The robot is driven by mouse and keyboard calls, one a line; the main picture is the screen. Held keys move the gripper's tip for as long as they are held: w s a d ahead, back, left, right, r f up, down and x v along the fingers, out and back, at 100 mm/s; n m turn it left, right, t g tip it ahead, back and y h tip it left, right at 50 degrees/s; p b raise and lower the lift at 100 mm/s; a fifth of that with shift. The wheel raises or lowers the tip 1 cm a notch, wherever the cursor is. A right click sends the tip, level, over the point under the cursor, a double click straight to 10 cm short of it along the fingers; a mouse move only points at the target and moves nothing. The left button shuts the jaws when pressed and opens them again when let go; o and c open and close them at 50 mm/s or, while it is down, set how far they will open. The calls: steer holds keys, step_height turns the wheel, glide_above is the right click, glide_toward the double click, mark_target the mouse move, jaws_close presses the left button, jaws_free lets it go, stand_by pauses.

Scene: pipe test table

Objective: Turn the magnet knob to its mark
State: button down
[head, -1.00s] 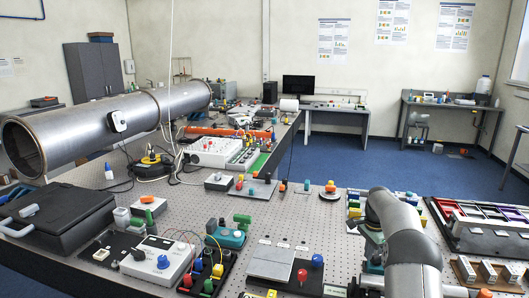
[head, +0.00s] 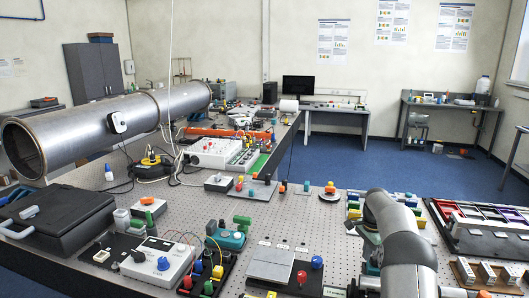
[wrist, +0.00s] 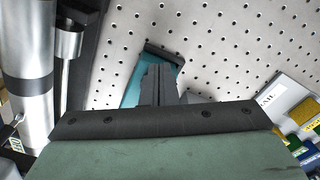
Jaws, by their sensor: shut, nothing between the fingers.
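In the wrist view a teal block (wrist: 132,92) with a dark end lies on the perforated table, partly hidden behind my gripper. My gripper (wrist: 158,72) is shut and empty, its dark fingertips in front of this block. I cannot tell whether they touch it. I cannot make out the magnet knob or its mark for certain; my fingers and gripper body may cover them.
In the wrist view a silver cylinder (wrist: 29,65) and a thinner rod stand close on the left. A white label plate (wrist: 283,96) and coloured blocks are at right. In the head view a grey plate (head: 271,265) and a red knob (head: 302,277) lie left of my arm.

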steer(key=shift+a+r, duration=0.15)
steer(key=shift+a, duration=0.05)
steer(key=shift+r+p, duration=0.65)
steer(key=shift+r, duration=2.2)
